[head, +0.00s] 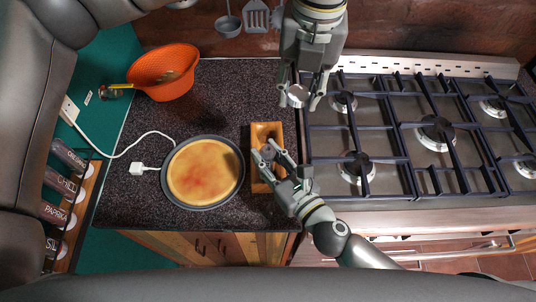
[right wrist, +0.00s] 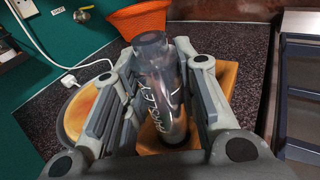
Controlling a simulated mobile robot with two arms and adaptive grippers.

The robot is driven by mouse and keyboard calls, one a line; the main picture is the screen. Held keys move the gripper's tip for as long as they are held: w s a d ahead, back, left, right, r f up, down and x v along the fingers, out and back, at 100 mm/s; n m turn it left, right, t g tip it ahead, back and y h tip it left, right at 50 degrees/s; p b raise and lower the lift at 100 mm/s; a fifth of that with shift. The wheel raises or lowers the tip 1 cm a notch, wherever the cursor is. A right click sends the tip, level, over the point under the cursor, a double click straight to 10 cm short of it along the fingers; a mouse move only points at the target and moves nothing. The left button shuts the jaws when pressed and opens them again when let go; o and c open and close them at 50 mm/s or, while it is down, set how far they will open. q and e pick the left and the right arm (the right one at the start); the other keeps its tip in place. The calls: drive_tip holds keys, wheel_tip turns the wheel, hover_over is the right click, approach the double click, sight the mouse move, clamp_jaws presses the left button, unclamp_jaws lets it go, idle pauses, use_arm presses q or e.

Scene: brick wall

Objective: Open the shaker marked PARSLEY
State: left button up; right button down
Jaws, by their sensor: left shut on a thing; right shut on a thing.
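The shaker marked PARSLEY (right wrist: 160,85) stands nearly upright and clear-walled in the right wrist view, with its dark round top showing. In the head view the shaker (head: 269,153) is seen from above, over the wooden box (head: 266,129). My right gripper (head: 268,160) is shut on the shaker's body, a finger on each side. My left gripper (head: 300,100) is shut on a pale round cap (head: 296,93), up and to the right of the shaker and apart from it. Whether the shaker's bottom touches the box is hidden.
A round pan with a golden cake (head: 203,172) lies left of the box. An orange colander (head: 164,72) stands at the back left. A gas stove (head: 430,135) is on the right. A rack of labelled shakers (head: 68,200) stands at the left. A white cable crosses the counter.

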sight(297, 106)
use_arm(q)
drive_tip(key=shift+f, duration=0.25)
use_arm(e)
drive_tip(key=shift+f, duration=0.35)
drive_tip(key=c, duration=1.1)
unclamp_jaws()
use_arm(q)
drive_tip(key=shift+r+p, duration=0.3)
drive_tip(key=shift+r, duration=0.15)
use_arm(e)
drive_tip(key=shift+r, duration=0.55)
use_arm(q)
wheel_tip(297, 106, down, 4)
drive_tip(key=b, duration=0.4)
drive_tip(key=shift+f, duration=0.2)
drive_tip(key=shift+f+b, duration=0.35)
drive_tip(key=shift+b, duration=0.2)
drive_tip(key=shift+f, duration=0.1)
use_arm(e)
drive_tip(key=v, duration=1.2)
